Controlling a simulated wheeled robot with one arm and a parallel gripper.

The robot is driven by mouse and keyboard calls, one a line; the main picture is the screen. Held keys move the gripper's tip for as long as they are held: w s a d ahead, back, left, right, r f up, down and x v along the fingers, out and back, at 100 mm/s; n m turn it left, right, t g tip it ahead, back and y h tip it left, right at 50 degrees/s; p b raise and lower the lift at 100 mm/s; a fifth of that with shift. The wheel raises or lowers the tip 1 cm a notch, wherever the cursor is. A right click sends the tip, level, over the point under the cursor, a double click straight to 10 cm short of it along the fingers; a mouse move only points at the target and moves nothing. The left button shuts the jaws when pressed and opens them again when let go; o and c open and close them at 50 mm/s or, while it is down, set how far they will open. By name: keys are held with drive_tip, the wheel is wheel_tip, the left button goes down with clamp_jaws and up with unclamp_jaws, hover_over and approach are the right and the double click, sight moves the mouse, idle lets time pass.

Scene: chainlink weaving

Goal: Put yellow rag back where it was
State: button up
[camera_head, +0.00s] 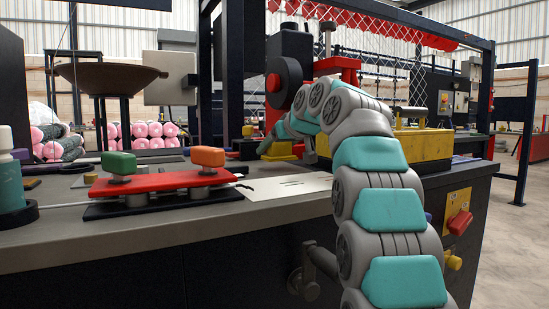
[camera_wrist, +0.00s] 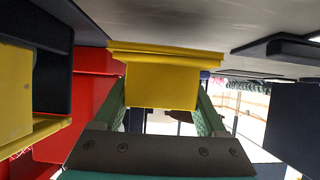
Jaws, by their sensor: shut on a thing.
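The yellow rag (camera_wrist: 160,85) is between the two green fingers of my gripper (camera_wrist: 163,98) in the wrist view. My gripper is shut on it. The wrist view looks upside down, with the grey worktop at the top. The rag's wide flat edge is at or very close to that worktop; I cannot tell if it touches. In the head view my arm reaches over the bench to the machine. A yellow patch (camera_head: 283,149) shows beside the arm's end there, but I cannot tell if it is the rag. The fingertips are mostly hidden in that view.
The grey worktop (camera_head: 130,226) carries a red plate (camera_head: 165,183) with green and orange knobs and a white sheet (camera_head: 288,187). A large yellow block (camera_head: 416,150) stands right of the arm. A red part (camera_wrist: 92,95) is close left of my gripper in the wrist view.

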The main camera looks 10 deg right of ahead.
drive_tip(key=shift+f, duration=1.1)
drive_tip(key=shift+f, duration=0.2)
drive_tip(key=o, duration=1.3)
drive_tip(key=shift+r, duration=0.1)
drive_tip(key=shift+r, duration=0.2)
drive_tip(key=v, duration=1.2)
drive_tip(key=shift+f+b, duration=0.15)
drive_tip(key=shift+b, duration=0.2)
